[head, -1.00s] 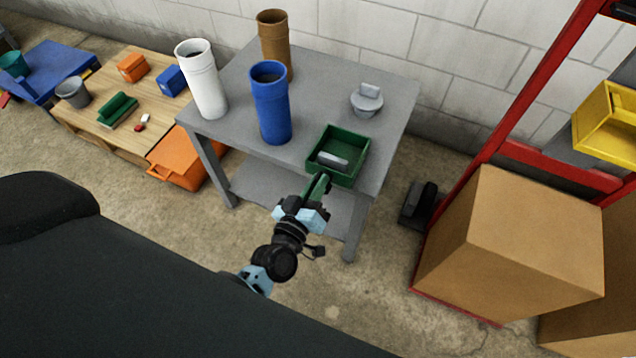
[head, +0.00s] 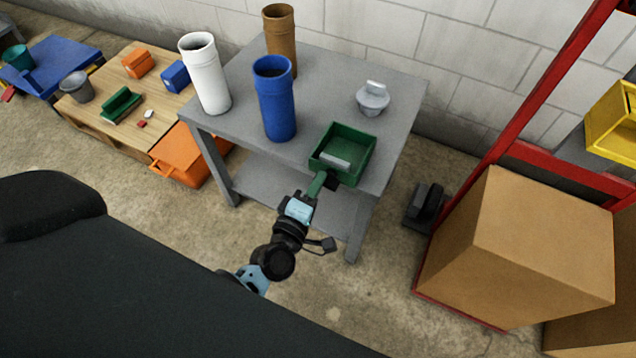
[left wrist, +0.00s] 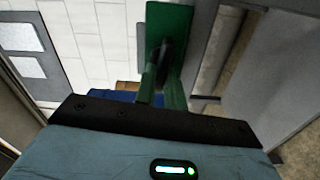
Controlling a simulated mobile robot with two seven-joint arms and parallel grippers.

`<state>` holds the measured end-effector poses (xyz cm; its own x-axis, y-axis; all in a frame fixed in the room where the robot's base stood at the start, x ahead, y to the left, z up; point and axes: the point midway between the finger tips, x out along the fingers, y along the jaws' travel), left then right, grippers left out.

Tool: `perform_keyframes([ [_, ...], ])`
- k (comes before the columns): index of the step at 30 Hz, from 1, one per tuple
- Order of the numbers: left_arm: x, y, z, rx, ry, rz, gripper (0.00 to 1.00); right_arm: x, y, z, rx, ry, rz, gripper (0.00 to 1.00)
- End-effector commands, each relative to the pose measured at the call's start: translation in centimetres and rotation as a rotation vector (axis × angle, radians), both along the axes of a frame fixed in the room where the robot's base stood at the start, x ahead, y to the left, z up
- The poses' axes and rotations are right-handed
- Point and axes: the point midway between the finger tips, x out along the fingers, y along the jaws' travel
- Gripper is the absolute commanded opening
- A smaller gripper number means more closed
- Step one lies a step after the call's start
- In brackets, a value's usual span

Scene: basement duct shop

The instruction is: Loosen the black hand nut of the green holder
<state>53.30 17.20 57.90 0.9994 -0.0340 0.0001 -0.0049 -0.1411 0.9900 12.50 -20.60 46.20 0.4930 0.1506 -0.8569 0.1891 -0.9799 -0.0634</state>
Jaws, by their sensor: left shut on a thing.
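The green holder (head: 366,157), a box-like tray with a grey block lying in it, sits at the front edge of the grey table. Its black hand nut (head: 332,182) shows as a small dark patch below the holder's front side. My left gripper (head: 318,184) reaches up to it from below left, with green fingers shut on the nut. In the left wrist view the green holder (left wrist: 168,22) is straight ahead, and the dark nut (left wrist: 163,62) sits between the fingers, partly hidden by them. My right gripper is not in view.
On the grey table (head: 325,90) stand a white tube (head: 206,80), a blue tube (head: 276,105), a brown tube (head: 280,40) and a grey lidded piece (head: 372,98). A cardboard box (head: 515,240) on a red rack is at the right. An orange crate (head: 185,155) sits left of the table.

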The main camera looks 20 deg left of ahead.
Motion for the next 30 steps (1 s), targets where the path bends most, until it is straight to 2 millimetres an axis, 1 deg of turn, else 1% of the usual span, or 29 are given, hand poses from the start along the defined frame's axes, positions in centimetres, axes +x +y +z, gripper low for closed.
perform_keyframes([
  [3, -0.02, 0.02, -0.20, -0.062, 0.003, 0.000, 0.00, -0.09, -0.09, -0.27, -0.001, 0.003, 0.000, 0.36],
  [10, -0.02, 0.01, -0.24, -0.136, 0.005, 0.000, 0.00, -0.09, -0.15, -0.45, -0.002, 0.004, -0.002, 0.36],
  [26, -0.01, 0.00, -0.22, -0.160, 0.006, 0.000, 0.00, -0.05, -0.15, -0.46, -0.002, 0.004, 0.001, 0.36],
  [27, -0.01, 0.00, -0.22, -0.160, 0.006, 0.000, 0.13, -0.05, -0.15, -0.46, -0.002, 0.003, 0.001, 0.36],
  [30, -0.01, 0.00, -0.23, -0.159, 0.006, 0.000, 0.27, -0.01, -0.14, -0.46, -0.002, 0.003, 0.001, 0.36],
])
